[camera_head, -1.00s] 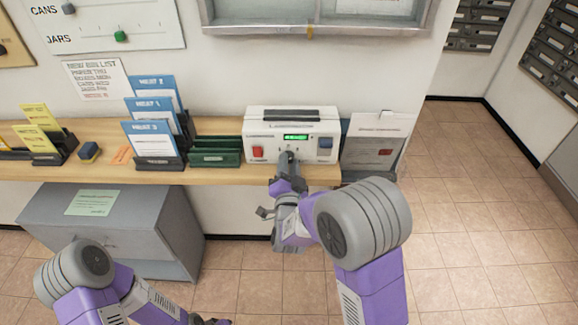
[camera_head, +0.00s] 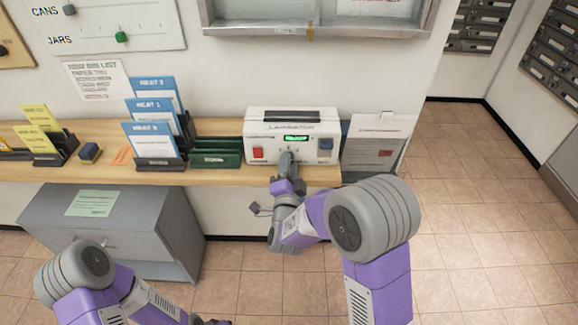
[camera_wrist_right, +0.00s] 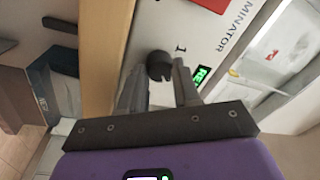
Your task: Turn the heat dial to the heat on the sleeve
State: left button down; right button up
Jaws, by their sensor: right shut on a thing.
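My right gripper (camera_head: 289,155) is at the laminator's front, covering most of the dial there. In the right wrist view the dark round dial (camera_wrist_right: 158,65) sits between the fingertips, and my right gripper (camera_wrist_right: 160,80) is shut on it. Blue cards (camera_head: 150,106) marked with heat numbers stand in holders to the left. My left gripper (camera_head: 211,321) shows only partly at the bottom edge; its jaws are unclear.
A green tray (camera_head: 216,159) lies left of the laminator. A grey cabinet (camera_head: 150,235) stands below the shelf (camera_head: 225,175). The tiled floor at right is clear.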

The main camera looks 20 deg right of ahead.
jog(key=o, duration=1.1)
jog(key=shift+a, duration=0.1)
jog(key=shift+c, duration=0.2)
jog(key=shift+f, duration=0.1)
jog(key=shift+n, duration=0.3)
